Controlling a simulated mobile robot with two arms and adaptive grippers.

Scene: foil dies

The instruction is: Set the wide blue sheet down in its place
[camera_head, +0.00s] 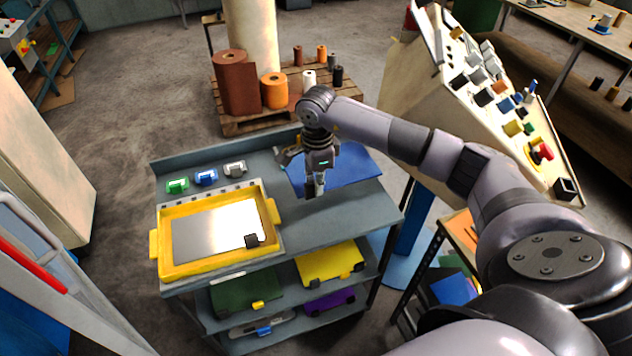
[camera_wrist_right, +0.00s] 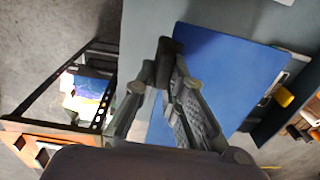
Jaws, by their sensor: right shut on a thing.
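The wide blue sheet (camera_head: 348,167) is at the right rear of the grey cart's top (camera_head: 320,225), flat and about level with it. I cannot tell whether it rests on the top or is slightly above it. It fills the middle of the right wrist view (camera_wrist_right: 235,75). My right gripper (camera_head: 315,190) is over the sheet's near-left edge, pointing down. Its fingers (camera_wrist_right: 170,65) are closed on a dark grip at the sheet's edge; the gripper hides part of it. My left gripper is in neither view.
A yellow frame (camera_head: 165,240) holding a silver plate covers the cart's left front. Green, blue and white clips (camera_head: 206,177) lie behind it. Yellow (camera_head: 330,262), green and purple sheets lie on shelves below. A sloped control panel (camera_head: 490,90) stands right; a pallet with rolls (camera_head: 240,125) stands behind.

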